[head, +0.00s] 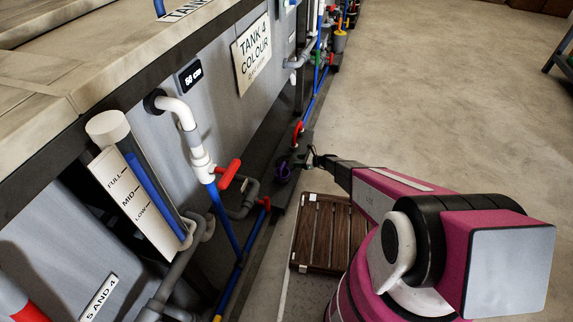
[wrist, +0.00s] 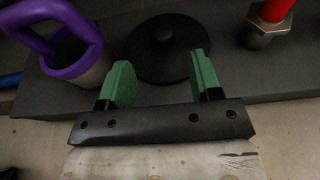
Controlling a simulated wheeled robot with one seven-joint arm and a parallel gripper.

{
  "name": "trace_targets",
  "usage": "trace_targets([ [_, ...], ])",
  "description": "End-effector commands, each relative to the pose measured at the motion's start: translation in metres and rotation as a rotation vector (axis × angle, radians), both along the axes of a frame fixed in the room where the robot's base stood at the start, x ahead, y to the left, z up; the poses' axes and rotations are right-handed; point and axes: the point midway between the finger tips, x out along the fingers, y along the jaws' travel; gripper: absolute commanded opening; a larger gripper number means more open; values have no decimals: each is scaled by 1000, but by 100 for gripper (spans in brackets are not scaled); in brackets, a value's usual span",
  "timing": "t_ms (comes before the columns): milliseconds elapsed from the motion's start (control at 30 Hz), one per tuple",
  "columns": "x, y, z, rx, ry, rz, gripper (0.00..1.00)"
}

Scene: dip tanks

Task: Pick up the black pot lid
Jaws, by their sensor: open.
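The black pot lid (wrist: 163,60) shows in the wrist view as a dark round disc with a raised knob in its middle. It lies on a dark grey ledge (wrist: 60,98). My gripper (wrist: 160,78) is open, with its two green fingers apart and pointing towards the lid. The fingertips overlap the near part of the lid in the picture, and nothing is between them. I cannot tell the height of the fingers above it. In the head view my gripper (head: 318,160) reaches the low ledge beside the tanks, and I cannot make out the lid there.
A purple-handled grey container (wrist: 75,50) stands left of the lid. A red-handled metal fitting (wrist: 268,25) is at its right. In the head view, pipes with a red valve handle (head: 229,174) run along the tank wall. A brown slatted mat (head: 325,240) lies on the floor; floor to the right is clear.

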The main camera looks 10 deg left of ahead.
Motion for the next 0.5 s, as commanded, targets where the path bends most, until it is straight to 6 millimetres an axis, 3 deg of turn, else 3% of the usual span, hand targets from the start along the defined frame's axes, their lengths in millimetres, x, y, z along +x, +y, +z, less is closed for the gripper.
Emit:
trace_targets([
  [500, 12, 51, -17, -1, -2, 2, 58],
])
